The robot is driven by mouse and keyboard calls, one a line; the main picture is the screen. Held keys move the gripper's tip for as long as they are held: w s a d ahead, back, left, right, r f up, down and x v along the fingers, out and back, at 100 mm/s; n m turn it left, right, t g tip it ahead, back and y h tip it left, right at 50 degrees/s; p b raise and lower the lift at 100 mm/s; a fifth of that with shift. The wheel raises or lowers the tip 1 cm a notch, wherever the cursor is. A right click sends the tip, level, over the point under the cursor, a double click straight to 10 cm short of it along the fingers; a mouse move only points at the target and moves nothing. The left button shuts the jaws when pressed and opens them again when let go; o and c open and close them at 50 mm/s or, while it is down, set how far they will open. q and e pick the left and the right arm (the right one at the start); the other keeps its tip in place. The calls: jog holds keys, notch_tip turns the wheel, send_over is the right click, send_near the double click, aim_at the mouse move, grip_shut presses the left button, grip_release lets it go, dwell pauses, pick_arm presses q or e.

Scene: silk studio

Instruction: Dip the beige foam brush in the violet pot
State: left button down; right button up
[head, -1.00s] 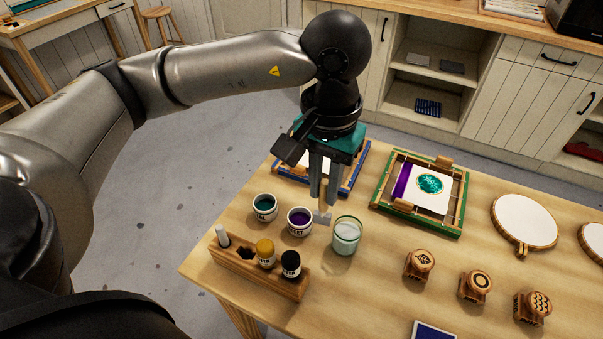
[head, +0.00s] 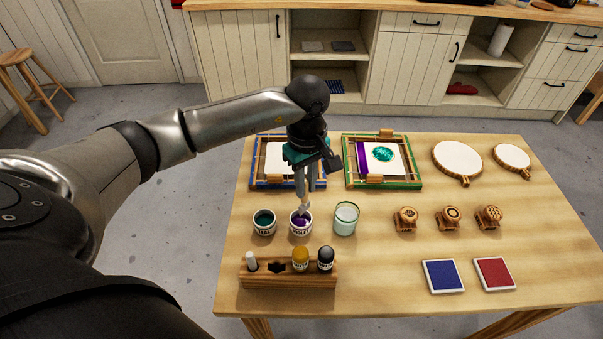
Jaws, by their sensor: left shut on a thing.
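The violet pot (head: 300,227) is a small white jar with a dark label and violet paint, standing on the wooden table. My left gripper (head: 303,200) points down right over it and is shut on the beige foam brush (head: 304,207). The fingers hide most of the brush's handle. Its pale lower end shows at the pot's mouth, over the violet paint; I cannot tell how deep it reaches. My right gripper is not in view.
A teal pot (head: 264,225) stands close on the left and a glass jar (head: 345,222) close on the right. A wooden rack (head: 288,281) with bottles is in front. Blue (head: 319,184) and green (head: 384,187) frames lie behind. Stamps (head: 405,221) stand further right.

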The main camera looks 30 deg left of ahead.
aim_at(302, 201)
pick_arm(q)
jog(key=shift+w+a+f+n, duration=0.1)
jog(key=shift+a+f+n, duration=0.35)
jog(key=shift+a+n, duration=0.05)
jog(key=shift+f, duration=0.1)
jog(key=shift+f+b, duration=0.75)
jog(key=shift+f, duration=0.3)
notch_tip(302, 201, down, 3)
jog(key=b, duration=0.2)
jog(key=shift+r+b, duration=0.2)
jog(key=shift+b, duration=0.1)
jog(key=shift+f+b, duration=0.5)
jog(key=shift+f, duration=0.05)
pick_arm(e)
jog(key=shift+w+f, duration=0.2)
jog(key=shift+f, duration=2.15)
pick_arm(q)
jog(key=shift+r, duration=0.15)
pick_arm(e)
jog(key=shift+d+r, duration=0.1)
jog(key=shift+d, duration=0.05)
pick_arm(q)
jog(key=shift+r+p, duration=2.2)
jog(key=shift+r, duration=1)
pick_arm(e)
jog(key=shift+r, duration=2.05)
